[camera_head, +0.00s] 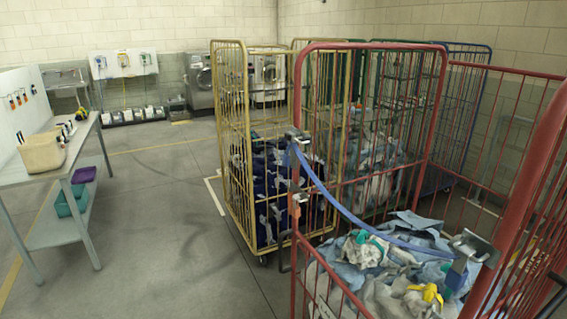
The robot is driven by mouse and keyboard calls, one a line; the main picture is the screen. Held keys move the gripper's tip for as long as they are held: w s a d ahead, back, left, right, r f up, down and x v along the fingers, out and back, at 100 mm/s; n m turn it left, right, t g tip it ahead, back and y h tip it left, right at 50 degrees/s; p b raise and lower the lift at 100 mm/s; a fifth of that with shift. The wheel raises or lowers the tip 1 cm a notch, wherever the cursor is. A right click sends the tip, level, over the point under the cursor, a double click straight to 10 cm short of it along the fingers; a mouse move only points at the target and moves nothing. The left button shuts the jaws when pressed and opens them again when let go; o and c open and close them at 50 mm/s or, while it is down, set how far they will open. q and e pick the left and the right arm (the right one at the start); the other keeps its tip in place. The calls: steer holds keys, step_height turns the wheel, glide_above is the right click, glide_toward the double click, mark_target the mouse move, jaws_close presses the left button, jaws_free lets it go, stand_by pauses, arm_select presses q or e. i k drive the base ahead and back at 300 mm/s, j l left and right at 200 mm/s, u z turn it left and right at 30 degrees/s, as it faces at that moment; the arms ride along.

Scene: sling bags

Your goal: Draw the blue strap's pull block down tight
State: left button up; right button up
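The blue strap (340,208) runs across the open front of the red cage trolley (436,130). Its left end meets a grey metal fitting (297,136) on the red post. From there it slopes down and sags in a loose curve to a grey metal buckle (473,246) at the right. A small dark blue block (457,274) hangs just below the buckle; it looks like the pull block, but its details are too small to tell. Neither of my grippers can be made out in the view.
Crumpled blue, grey and white laundry (390,265) with a yellow piece (428,292) fills the red cage under the strap. A yellow cage (232,130) stands behind to the left. A workbench (45,165) is at far left. The floor (165,220) between is clear.

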mark_target(286, 158)
steer(key=z, duration=1.6)
steer(key=u, duration=1.6)
steer(key=i+j, duration=0.35)
steer(key=j, duration=0.15)
steer(key=i+j, duration=0.3)
steer(key=j, duration=0.25)
steer(key=i+j, duration=0.35)
steer(key=j, duration=0.15)
